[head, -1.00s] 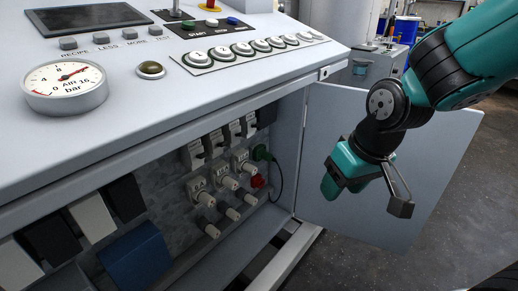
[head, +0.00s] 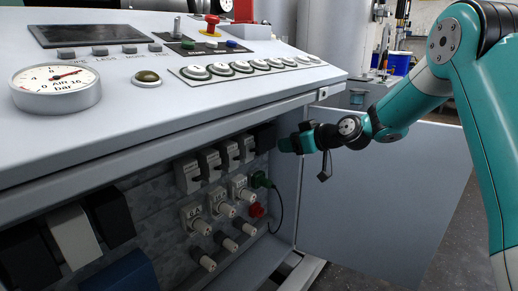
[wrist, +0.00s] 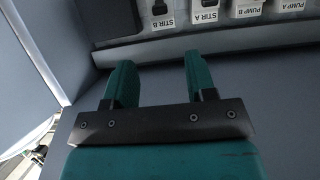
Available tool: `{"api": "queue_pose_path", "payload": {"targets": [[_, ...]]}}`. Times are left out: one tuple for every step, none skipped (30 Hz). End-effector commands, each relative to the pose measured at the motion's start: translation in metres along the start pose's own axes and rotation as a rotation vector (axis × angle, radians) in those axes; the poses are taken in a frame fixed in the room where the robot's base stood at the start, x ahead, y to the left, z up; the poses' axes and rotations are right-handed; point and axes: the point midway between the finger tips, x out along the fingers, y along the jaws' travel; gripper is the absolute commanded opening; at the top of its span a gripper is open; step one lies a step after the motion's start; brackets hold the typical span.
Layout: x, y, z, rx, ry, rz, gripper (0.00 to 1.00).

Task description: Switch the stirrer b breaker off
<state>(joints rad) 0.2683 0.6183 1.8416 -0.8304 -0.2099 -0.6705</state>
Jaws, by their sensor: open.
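The stirrer b breaker (head: 246,149) is the rightmost of a row of white breakers inside the open cabinet. In the wrist view it shows upside down at the top, labelled STIR B (wrist: 163,22), with a dark lever; its upper part is cut off by the frame edge. My gripper (head: 288,145) is at the cabinet opening, right of the breaker and apart from it. In the wrist view my gripper (wrist: 158,65) is open and empty, its two teal fingers pointing towards the STIR B breaker.
The STIR A breaker (wrist: 205,14) stands beside it. A black block (head: 265,136) is on its other side. Below are fuse holders (head: 218,203), a green plug (head: 261,180) with a cable and a red knob (head: 256,211). The cabinet door (head: 385,195) stands open at right.

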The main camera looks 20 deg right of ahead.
Motion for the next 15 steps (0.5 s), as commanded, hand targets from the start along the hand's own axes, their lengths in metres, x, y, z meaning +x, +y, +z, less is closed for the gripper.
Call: {"api": "queue_pose_path", "payload": {"targets": [[0.014, -0.002, 0.001, -0.001, 0.000, -0.005, 0.51], [0.021, -0.002, 0.001, -0.001, 0.000, -0.004, 0.51], [0.030, -0.002, 0.002, -0.001, -0.001, -0.004, 0.51], [0.037, -0.002, 0.001, -0.001, 0.000, -0.004, 0.51], [0.044, -0.002, 0.001, -0.001, 0.000, -0.004, 0.51], [0.053, -0.002, 0.001, -0.001, 0.000, -0.004, 0.51], [0.061, -0.002, 0.002, -0.001, -0.001, -0.005, 0.51], [0.067, -0.002, 0.001, -0.002, 0.000, -0.003, 0.51], [0.076, -0.002, 0.002, 0.000, -0.001, -0.004, 0.51], [0.082, -0.002, 0.001, -0.001, -0.001, -0.004, 0.51], [0.088, -0.002, 0.001, -0.001, -0.001, -0.003, 0.51], [0.095, -0.002, 0.001, 0.000, -0.001, -0.003, 0.51], [0.100, -0.003, 0.001, -0.001, -0.001, -0.004, 0.51], [0.105, -0.002, 0.001, 0.000, -0.001, -0.003, 0.51], [0.110, -0.002, 0.001, 0.001, -0.002, -0.002, 0.51]]}}
